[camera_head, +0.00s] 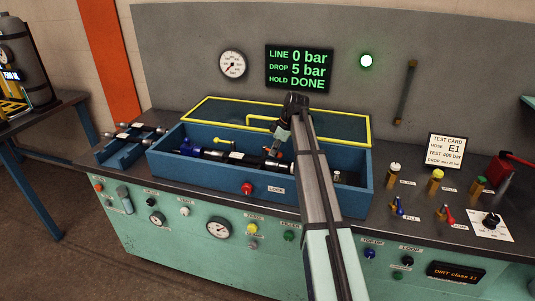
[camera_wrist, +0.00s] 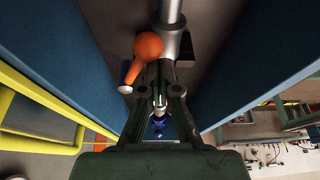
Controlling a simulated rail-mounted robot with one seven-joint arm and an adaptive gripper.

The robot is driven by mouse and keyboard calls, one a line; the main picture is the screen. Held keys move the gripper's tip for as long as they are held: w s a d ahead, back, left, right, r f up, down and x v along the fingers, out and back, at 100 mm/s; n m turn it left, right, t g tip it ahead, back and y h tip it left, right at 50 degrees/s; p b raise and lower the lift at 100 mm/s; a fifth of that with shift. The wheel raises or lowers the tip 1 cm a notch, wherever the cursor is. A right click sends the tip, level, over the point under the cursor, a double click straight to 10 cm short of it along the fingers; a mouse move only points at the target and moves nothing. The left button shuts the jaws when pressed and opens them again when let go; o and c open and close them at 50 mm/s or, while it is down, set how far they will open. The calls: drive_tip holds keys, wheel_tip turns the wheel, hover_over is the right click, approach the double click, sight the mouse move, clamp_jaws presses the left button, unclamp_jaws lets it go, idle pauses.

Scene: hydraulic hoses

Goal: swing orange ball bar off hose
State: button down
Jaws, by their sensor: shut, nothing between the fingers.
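The orange ball bar (camera_wrist: 148,46) shows in the wrist view as a round orange ball with a short orange arm slanting down-left to a pale end. It lies beside a grey metal cylinder (camera_wrist: 172,12). My gripper (camera_wrist: 165,68) is shut and empty, its tips just right of the ball; whether they touch it I cannot tell. In the head view my gripper (camera_head: 272,150) reaches down into the blue trough. The dark hose (camera_head: 215,154) lies along the trough, and my arm hides part of its right end.
The blue trough (camera_head: 165,166) has walls close on both sides of my gripper. A yellow-edged guard (camera_head: 190,112) stands behind it. The display (camera_head: 299,69) reads LINE 0 bar, DROP 5 bar, HOLD DONE. A green lamp (camera_head: 366,61) is lit. Valves and a test card (camera_head: 447,151) stand right.

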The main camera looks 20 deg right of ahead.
drive_tip(key=shift+w+d+b, duration=0.2)
drive_tip(key=shift+w+d, duration=0.15)
drive_tip(key=shift+d, duration=0.3)
drive_tip(key=shift+w+d+b, duration=0.15)
drive_tip(key=shift+w+d, duration=0.2)
drive_tip(key=shift+d, duration=0.45)
